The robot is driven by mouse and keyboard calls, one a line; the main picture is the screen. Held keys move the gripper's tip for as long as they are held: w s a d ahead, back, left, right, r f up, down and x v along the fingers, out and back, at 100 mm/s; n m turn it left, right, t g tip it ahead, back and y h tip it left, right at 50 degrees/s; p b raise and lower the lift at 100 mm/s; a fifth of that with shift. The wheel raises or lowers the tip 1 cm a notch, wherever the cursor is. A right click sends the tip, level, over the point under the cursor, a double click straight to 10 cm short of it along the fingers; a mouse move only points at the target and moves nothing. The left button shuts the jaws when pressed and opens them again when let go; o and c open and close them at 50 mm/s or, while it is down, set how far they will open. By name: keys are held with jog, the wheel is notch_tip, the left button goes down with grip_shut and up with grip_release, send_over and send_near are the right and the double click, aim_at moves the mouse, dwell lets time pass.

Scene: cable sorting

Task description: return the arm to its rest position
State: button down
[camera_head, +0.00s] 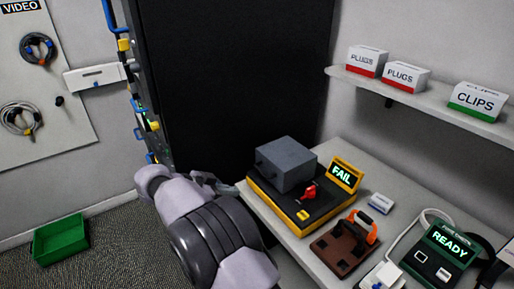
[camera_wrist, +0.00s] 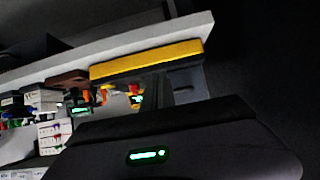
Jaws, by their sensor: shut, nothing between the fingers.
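My arm reaches up from the bottom of the head view, left of the workbench. My gripper (camera_head: 229,189) is at its end, small and partly hidden behind the wrist, beside the bench's left edge and close to the yellow-and-black tester (camera_head: 292,215). It is shut and holds nothing. The tester carries a grey box and a red lever, and its screen (camera_head: 343,174) reads FAIL. The tester's yellow side (camera_wrist: 148,62) also shows in the wrist view, tilted. I cannot tell whether the gripper touches the tester.
The workbench (camera_head: 335,153) also bears a brown fixture with orange clamps (camera_head: 345,243) and a READY device (camera_head: 452,245). A dark rack (camera_head: 235,80) with cables stands behind the arm. A shelf (camera_head: 430,99) holds boxes. A green bin (camera_head: 60,240) is on the floor, with free floor around it.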

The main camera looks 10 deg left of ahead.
jog(key=s+d+r+n+g+y, duration=0.1)
jog(key=s+d+r+g+y, duration=0.1)
jog(key=s+d+r, duration=0.45)
jog(key=s+d+r+n+g+y, duration=0.1)
jog(key=d+r, duration=0.3)
jog(key=d, duration=0.5)
jog(key=s+d+r+n+g+y, duration=0.1)
jog(key=s+d+r+g+y, duration=0.1)
jog(key=s+d+r, duration=0.45)
jog(key=s+d+f+n+t+y, duration=0.1)
jog(key=s+d+y, duration=0.1)
jog(key=s, duration=0.6)
jog(key=s+d+f+t+y, duration=0.1)
jog(key=s+d, duration=0.3)
jog(key=s, duration=0.5)
jog(key=shift+d+n+t+y, duration=0.4)
jog(key=shift+t+y, duration=0.1)
jog(key=shift+y, duration=0.4)
jog(key=shift+f, duration=0.1)
